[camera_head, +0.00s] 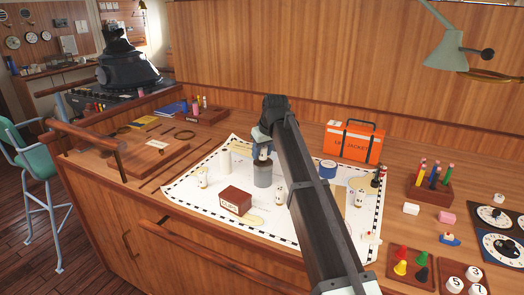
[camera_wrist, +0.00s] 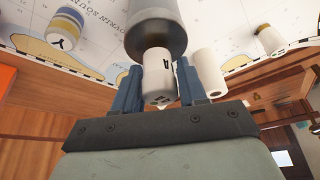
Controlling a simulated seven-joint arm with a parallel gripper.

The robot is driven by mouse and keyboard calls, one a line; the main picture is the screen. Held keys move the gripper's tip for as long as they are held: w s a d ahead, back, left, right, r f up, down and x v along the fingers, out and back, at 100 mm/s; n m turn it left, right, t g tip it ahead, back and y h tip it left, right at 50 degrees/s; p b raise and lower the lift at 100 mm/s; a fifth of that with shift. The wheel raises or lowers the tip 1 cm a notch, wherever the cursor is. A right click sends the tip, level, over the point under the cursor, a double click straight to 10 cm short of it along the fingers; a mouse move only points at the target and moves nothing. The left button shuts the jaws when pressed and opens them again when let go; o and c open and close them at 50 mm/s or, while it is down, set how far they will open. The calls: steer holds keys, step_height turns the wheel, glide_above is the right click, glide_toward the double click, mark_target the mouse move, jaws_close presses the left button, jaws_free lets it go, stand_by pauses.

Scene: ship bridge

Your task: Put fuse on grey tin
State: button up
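The grey tin (camera_head: 263,175) stands on the chart in the head view. It shows behind the fingers in the wrist view (camera_wrist: 156,35). The fuse (camera_wrist: 158,78) is a small white cylinder with a black mark, lined up with the tin; in the head view it shows on top of the tin (camera_head: 263,153). It appears upright and in contact with the tin. My gripper (camera_wrist: 158,85) has one blue finger on each side of the fuse, with what looks like a narrow gap at both sides. In the head view my gripper (camera_head: 262,141) is partly hidden by my arm.
A white cylinder (camera_head: 225,162), a dark red box (camera_head: 235,200) and small labelled cylinders (camera_head: 203,177) stand on the chart around the tin. A blue-banded roll (camera_head: 327,170) and an orange case (camera_head: 353,142) are to the right. The chart's left part has bare room.

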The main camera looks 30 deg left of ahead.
steer(key=o, duration=0.4)
steer(key=shift+c, duration=0.2)
steer(key=shift+r, duration=0.1)
steer(key=v, duration=1.2)
steer(key=shift+w+r, duration=0.1)
